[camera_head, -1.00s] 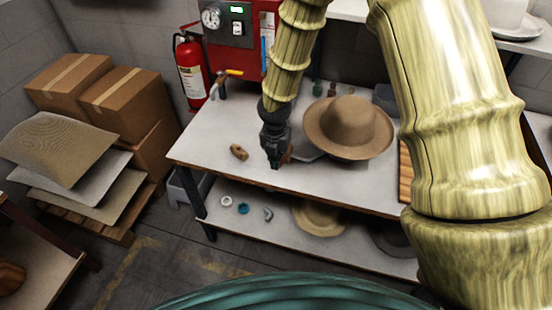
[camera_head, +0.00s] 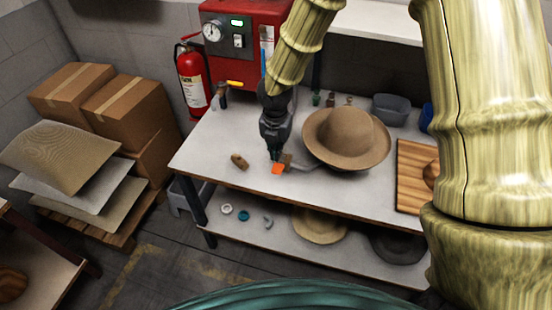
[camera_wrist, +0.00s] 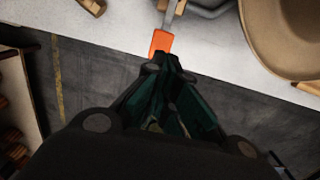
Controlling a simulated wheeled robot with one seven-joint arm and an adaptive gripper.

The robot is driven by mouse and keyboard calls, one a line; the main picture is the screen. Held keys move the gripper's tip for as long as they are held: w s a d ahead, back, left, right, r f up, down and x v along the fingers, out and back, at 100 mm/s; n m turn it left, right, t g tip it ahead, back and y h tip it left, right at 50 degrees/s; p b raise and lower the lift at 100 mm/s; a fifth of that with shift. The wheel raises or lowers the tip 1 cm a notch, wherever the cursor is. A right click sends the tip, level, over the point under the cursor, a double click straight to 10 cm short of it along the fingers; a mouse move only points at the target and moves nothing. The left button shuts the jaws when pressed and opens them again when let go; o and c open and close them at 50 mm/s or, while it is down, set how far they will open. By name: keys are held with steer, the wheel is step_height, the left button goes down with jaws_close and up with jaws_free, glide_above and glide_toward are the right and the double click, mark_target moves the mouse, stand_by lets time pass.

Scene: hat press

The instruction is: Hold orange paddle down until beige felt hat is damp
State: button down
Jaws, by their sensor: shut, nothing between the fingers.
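The orange paddle (camera_head: 278,169) shows at the end of a grey lever near the front edge of the white table. It also shows in the wrist view (camera_wrist: 161,42), just beyond my fingertips. The beige felt hat (camera_head: 346,138) sits brim-down to the right of the paddle; part of its brim shows in the wrist view (camera_wrist: 262,30). I cannot tell whether it is damp. My gripper (camera_head: 275,157) is shut and empty, pointing down right at the paddle. In the wrist view my gripper (camera_wrist: 168,62) overlaps the paddle's near edge; I cannot tell whether they touch.
A small brown wooden piece (camera_head: 239,161) lies left of my gripper. A wooden board (camera_head: 412,185) lies at right, a grey bin (camera_head: 390,109) behind. The red machine (camera_head: 245,45) stands at the back. More hats (camera_head: 318,225) lie on the lower shelf.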

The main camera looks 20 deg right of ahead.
steer(key=shift+w+r+b, duration=0.1)
steer(key=shift+r+b, duration=0.4)
steer(key=shift+r, duration=2.1)
steer(key=s+a+f+m+g+y+b, duration=0.1)
steer(key=s+f+m+y, duration=0.1)
steer(key=s+f+m, duration=0.85)
steer(key=s+a+f+m+y+b, duration=0.15)
steer(key=s+f+m, duration=0.45)
steer(key=f, duration=0.8)
steer(key=s+d+f+m+h+b, duration=0.1)
steer(key=s+d+f+m, duration=0.2)
steer(key=s+f+m, duration=0.3)
steer(key=s+d+f+m+h+b, duration=0.1)
steer(key=s+f+m, duration=0.4)
steer(key=s, duration=0.7)
steer(key=shift+s+d+f+m+h, duration=0.15)
steer(key=shift+d+f+m+h, duration=0.25)
steer(key=shift+d+m, duration=0.7)
steer(key=shift+d, duration=0.1)
